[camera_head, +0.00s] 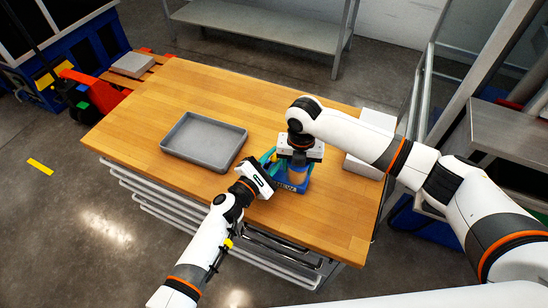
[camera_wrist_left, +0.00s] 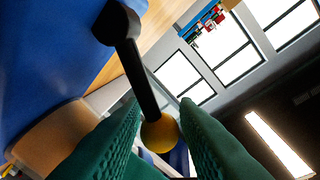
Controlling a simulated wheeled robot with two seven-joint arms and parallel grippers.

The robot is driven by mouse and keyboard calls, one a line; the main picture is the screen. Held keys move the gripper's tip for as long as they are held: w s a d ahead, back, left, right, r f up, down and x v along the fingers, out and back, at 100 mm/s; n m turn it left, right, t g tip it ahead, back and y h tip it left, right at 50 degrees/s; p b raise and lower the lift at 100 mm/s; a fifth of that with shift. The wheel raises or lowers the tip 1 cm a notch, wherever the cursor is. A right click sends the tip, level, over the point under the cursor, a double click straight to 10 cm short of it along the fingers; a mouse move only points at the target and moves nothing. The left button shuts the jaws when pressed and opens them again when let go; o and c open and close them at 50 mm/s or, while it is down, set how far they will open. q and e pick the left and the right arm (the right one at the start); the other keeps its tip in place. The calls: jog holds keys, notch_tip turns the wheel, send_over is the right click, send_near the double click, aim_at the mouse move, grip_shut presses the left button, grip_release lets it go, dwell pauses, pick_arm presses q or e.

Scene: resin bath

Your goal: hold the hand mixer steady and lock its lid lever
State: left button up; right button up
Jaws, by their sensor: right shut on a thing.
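The hand mixer (camera_head: 291,186), with a blue base and a tan part, stands on the wooden table near its front edge. My right gripper (camera_head: 299,158) is shut on the mixer from above and hides its top. My left gripper (camera_head: 266,172) is close beside the mixer's left side. In the left wrist view, the black lid lever (camera_wrist_left: 140,75) ends in a yellow ball knob (camera_wrist_left: 160,133). My left gripper's green fingers (camera_wrist_left: 160,135) are open, one on each side of the knob; whether they touch it is unclear. The mixer's blue body (camera_wrist_left: 45,60) fills the left of that view.
An empty grey tray (camera_head: 204,141) lies on the table (camera_head: 185,88), left of the mixer. White boxes (camera_head: 372,140) stand at the table's right, behind my right arm. The table's far middle is clear. A grey shelf (camera_head: 260,22) stands beyond it.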

pick_arm(q)
grip_shut()
jog(key=shift+s+d+f+m, duration=0.1)
jog(key=shift+s+d+m, duration=0.1)
jog(key=shift+m, duration=0.3)
pick_arm(e)
jog(key=shift+r, duration=0.1)
pick_arm(q)
grip_release()
jog(key=v, duration=1.2)
